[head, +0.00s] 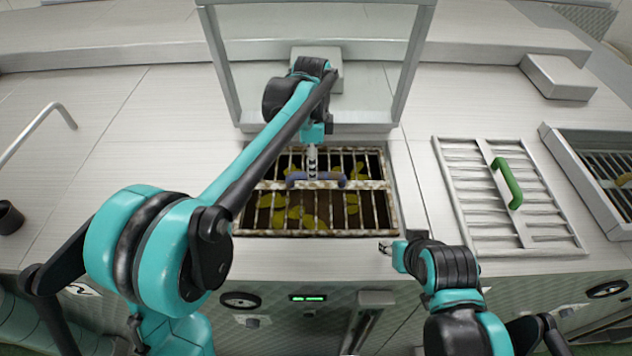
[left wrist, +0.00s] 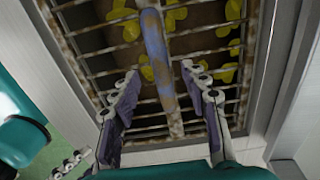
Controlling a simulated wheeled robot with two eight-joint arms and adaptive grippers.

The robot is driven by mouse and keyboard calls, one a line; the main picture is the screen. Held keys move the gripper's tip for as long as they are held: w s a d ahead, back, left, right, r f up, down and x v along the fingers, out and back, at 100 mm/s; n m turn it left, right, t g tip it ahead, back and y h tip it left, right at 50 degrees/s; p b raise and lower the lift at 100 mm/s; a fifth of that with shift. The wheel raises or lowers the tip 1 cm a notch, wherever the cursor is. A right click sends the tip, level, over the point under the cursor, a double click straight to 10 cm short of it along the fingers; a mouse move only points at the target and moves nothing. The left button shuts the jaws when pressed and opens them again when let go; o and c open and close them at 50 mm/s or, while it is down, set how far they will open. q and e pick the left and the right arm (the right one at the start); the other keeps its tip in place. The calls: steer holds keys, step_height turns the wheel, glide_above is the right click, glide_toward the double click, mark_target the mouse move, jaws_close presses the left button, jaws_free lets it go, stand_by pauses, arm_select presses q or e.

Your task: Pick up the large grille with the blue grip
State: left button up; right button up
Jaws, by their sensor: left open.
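The large grille (head: 250,226) lies level in an opening in the pale counter, a rusty light frame with thin bars. Its blue grip (head: 330,181) runs crosswise over the middle; in the left wrist view the grip (left wrist: 152,48) shows brown rust patches. My left gripper (head: 312,158) reaches down from above at the grip. In the left wrist view my left gripper (left wrist: 160,74) is open, one finger on each side of the grip; I see no firm contact. My right gripper (head: 386,248) is near the counter's front edge, right of the grille; its finger gap is unclear.
Yellow-green leaves or scraps (head: 305,215) lie below the bars. A pale slatted grille (head: 480,232) with a green grip (head: 508,183) lies to the right. A metal tray (head: 570,150) stands at far right. A clear panel frame (head: 405,75) rises behind. The left counter is mostly clear.

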arm_select(q)
steer(key=f, duration=0.3)
steer(key=d+f, duration=0.1)
steer(key=f, duration=0.1)
steer(key=shift+w+f+p, duration=0.1)
steer(key=shift+f+p, duration=0.2)
steer(key=shift+p, duration=0.05)
steer(key=shift+r, duration=0.1)
steer(key=shift+c, duration=0.3)
jaws_close()
